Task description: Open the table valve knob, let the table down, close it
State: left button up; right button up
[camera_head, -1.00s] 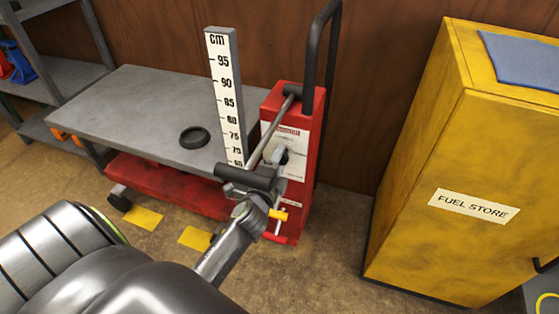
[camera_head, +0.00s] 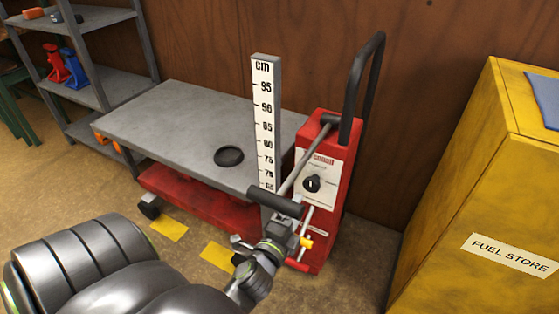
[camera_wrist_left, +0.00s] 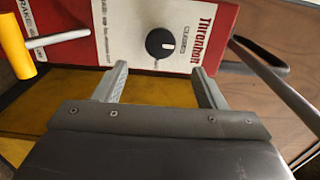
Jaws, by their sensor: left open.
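The valve knob (camera_head: 313,184) is a round black knob with a white mark, on the white panel of the red column (camera_head: 325,220). In the left wrist view the knob (camera_wrist_left: 160,43) is ahead of and between my fingertips, its white mark toward the right. My left gripper (camera_head: 268,226) is open and empty, below and left of the knob; its fingers (camera_wrist_left: 163,80) do not touch the knob. The grey table top (camera_head: 190,120) is raised above a red base (camera_head: 200,195).
A pump lever with a black grip (camera_head: 275,198) slants between the column and my gripper. A yellow-handled brake lever (camera_head: 306,242) is low on the column. A black ring (camera_head: 229,156) lies on the table. A yellow fuel cabinet (camera_head: 490,190) stands right; shelves (camera_head: 95,90) left.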

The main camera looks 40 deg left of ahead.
pick_arm(q)
jog(key=v, duration=0.8)
jog(key=shift+b, duration=0.3)
jog(key=shift+w, duration=0.1)
